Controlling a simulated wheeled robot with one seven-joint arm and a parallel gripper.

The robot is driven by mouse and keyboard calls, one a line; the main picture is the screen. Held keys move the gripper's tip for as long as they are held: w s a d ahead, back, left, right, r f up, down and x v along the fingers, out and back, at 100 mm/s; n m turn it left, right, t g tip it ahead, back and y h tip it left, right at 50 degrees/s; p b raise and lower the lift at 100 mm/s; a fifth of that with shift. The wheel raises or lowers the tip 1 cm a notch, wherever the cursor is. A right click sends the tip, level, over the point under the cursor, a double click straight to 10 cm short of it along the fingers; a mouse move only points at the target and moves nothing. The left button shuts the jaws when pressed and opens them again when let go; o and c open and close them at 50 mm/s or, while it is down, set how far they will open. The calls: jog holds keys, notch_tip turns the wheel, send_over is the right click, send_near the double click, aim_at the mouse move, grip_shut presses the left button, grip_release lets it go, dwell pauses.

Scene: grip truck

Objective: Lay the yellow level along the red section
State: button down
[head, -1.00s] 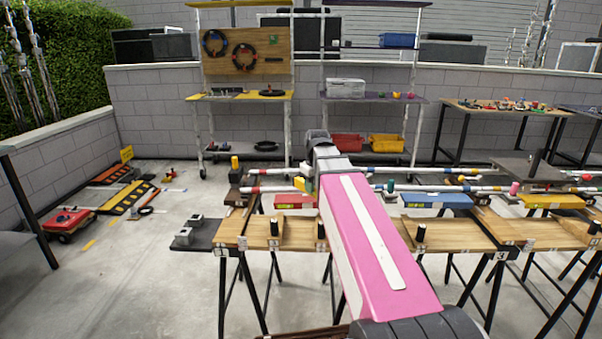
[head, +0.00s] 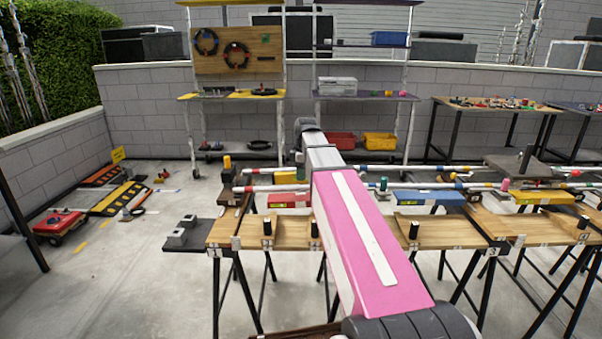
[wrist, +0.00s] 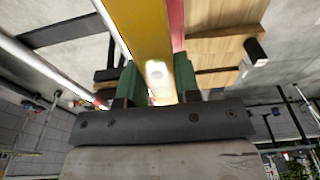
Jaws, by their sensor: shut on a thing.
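The yellow level (wrist: 143,32) is held between the two green fingers of my gripper (wrist: 155,82) in the wrist view. In the head view, a yellow piece of it (head: 284,178) shows left of my arm, behind the red block (head: 288,200) at the bench's rear edge. My arm hides the fingers there. In the wrist view, a red strip (wrist: 177,22) lies close along the level's right side; I cannot tell if they touch. A pale tube (wrist: 48,72) with a red band (wrist: 100,104) runs on the left. In the head view, a red-banded tube (head: 262,188) runs behind the block.
The wooden bench (head: 375,236) has several upright black pegs, such as one at its left (head: 267,226). A blue block (head: 428,198) and another yellow block (head: 543,197) stand right along its rear. Long tubes run behind it. Open floor (head: 120,270) lies left.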

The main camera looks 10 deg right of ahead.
jog(key=shift+d+f, duration=0.15)
jog(key=shift+f, duration=2.85)
jog(key=c, duration=0.8)
grip_release()
jog(key=shift+o, duration=0.2)
jog(key=shift+r, duration=0.1)
jog(key=r, duration=0.7)
jog(key=d+r, duration=0.1)
jog(key=r, duration=0.2)
jog(key=shift+s+r, duration=0.15)
jog(key=shift+r, duration=0.15)
